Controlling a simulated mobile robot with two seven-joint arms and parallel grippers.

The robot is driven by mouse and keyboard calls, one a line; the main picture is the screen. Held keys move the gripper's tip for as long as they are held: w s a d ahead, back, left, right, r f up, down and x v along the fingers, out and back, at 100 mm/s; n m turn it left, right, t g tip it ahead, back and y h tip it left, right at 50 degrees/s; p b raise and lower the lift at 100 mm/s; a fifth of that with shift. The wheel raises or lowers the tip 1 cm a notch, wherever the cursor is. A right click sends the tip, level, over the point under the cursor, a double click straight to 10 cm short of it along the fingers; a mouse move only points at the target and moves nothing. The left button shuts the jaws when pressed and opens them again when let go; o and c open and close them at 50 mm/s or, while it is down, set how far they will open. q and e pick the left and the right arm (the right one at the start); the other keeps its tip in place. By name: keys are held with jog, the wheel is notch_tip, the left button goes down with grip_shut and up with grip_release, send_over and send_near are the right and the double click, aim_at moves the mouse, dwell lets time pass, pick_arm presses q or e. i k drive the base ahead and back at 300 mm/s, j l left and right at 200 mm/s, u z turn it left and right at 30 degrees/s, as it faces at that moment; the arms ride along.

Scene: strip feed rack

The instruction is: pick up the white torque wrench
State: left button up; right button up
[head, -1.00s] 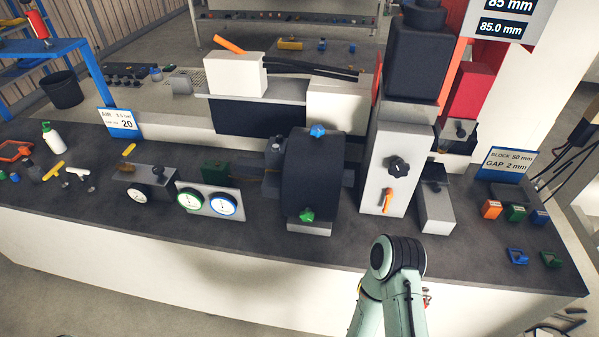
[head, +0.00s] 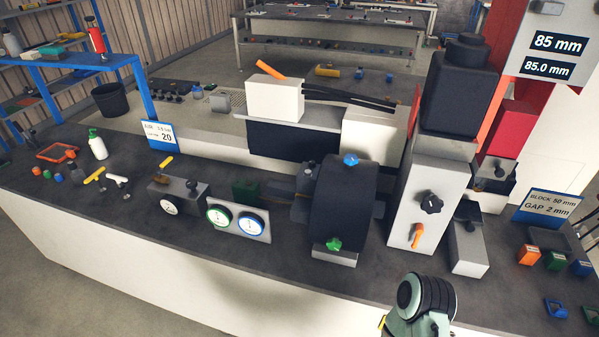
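The white torque wrench (head: 117,180) is a small T-shaped tool with a white handle. It is on the dark bench top at the left, just right of a similar tool with a yellow handle (head: 94,174). It is small here, and its lower end is hard to make out. Neither of my grippers shows in the head view. Only part of one of my arms shows at the bottom right, far from the wrench.
A white bottle with a green top (head: 97,146) and an orange tray (head: 57,153) stand behind the wrench. Dial gauges (head: 236,221) and a black drum (head: 343,203) stand to its right. The bench top (head: 75,205) in front of it is clear.

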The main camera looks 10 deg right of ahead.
aim_at(126, 197)
jog(key=z, duration=0.65)
jog(key=j+z, duration=0.2)
jog(key=z, duration=0.25)
jog(key=j+z, duration=0.25)
jog(key=z, duration=0.25)
jog(key=j+z, duration=0.2)
jog(key=z, duration=0.25)
jog(key=k+j+z, duration=0.25)
jog(key=j+z, duration=0.15)
jog(key=k+j+z, duration=0.9)
jog(key=k+j, duration=0.45)
jog(key=k, duration=0.25)
jog(key=k+j+z, duration=0.1)
jog(key=k+j, duration=0.2)
jog(key=k, duration=0.15)
